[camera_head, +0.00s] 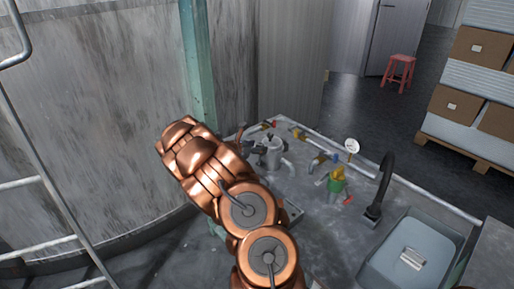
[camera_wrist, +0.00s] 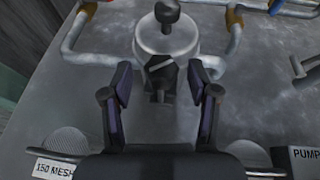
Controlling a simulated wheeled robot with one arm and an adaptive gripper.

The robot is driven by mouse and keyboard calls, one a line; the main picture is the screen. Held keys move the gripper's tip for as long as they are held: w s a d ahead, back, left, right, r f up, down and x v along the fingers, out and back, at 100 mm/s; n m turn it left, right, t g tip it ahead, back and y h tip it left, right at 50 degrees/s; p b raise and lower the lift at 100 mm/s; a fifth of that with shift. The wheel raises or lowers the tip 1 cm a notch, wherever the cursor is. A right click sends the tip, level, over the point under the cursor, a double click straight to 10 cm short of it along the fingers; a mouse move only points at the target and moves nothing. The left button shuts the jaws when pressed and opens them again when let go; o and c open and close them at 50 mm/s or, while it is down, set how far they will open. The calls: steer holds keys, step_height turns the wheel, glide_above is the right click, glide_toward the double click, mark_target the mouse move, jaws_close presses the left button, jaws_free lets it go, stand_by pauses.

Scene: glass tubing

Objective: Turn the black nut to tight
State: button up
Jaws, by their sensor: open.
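In the wrist view, the black nut (camera_wrist: 160,76) sits on the near side of a round metal housing (camera_wrist: 166,38) with a black knob (camera_wrist: 167,12) on top. My gripper (camera_wrist: 160,68) is open, with one dark finger on each side of the nut. Gaps show between both fingers and the nut, so it is not held. In the head view, the metal housing (camera_head: 271,152) stands on the grey bench beside my copper arm. I cannot make out the nut clearly there.
Metal pipes (camera_wrist: 75,40) run to both sides of the housing. Mesh discs, one labelled "150 MESH" (camera_wrist: 54,169), and a "PUMP" label (camera_wrist: 305,155) lie nearer. The bench also bears a green-yellow valve (camera_head: 337,182), a gauge (camera_head: 352,146), a black tap (camera_head: 384,185) and a sink (camera_head: 440,237).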

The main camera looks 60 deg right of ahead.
steer(key=shift+d+f, duration=0.1)
steer(key=shift+d, duration=0.15)
steer(key=shift+c, duration=0.2)
jaws_close()
steer(key=shift+w+m+g+p, duration=0.25)
steer(key=shift+m+g+p, duration=0.25)
steer(key=shift+p, duration=0.4)
steer(key=shift+m+g+y+p, duration=0.4)
steer(key=shift+m+g+p, duration=0.2)
steer(key=shift+m+g, duration=0.15)
steer(key=shift+g, duration=0.35)
steer(key=shift+c, duration=1.3)
jaws_free()
steer(key=o, duration=0.3)
steer(key=shift+s, duration=0.15)
